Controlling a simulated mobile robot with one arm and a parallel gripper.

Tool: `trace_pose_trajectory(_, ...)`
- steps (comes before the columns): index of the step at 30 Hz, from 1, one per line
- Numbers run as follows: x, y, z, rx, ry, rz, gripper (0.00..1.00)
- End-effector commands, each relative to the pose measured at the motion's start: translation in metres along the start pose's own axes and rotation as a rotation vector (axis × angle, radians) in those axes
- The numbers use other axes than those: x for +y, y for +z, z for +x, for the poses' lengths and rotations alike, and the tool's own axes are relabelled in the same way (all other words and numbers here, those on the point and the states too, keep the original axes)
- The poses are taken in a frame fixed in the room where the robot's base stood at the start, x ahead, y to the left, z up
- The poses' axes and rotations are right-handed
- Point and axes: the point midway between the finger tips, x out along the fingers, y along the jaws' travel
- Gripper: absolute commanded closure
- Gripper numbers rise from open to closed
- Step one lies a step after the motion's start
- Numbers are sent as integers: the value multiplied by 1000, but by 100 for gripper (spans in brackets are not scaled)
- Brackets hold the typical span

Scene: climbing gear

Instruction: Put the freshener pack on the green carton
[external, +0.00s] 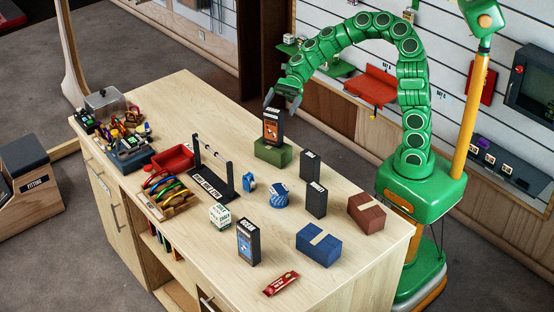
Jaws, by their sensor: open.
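A black pack with an orange label (272,127), which looks like the freshener pack, stands upright on top of the green carton (272,153). The carton sits on the wooden counter near its far edge. My gripper (282,101) is open at the top of this pack, with its fingers close to the upper edge. I cannot tell whether the fingers touch it. A similar black pack with a blue label (248,242) stands upright on the counter toward the front.
Two dark boxes (310,164) (317,199) stand right of the carton, near a brown carton (366,211) and a blue carton (319,244). A black stand (212,183) is to the left.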

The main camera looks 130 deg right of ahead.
Motion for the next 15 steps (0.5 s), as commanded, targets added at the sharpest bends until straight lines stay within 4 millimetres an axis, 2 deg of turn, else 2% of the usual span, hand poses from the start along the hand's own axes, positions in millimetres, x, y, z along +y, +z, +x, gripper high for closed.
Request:
trace_pose_trajectory(1,-1,0,-9,2,-5,-1,0)
trace_pose_trajectory(6,-1,0,-29,1,-2,-1,0)
trace_pose_trajectory(15,0,0,-39,1,-1,-1,0)
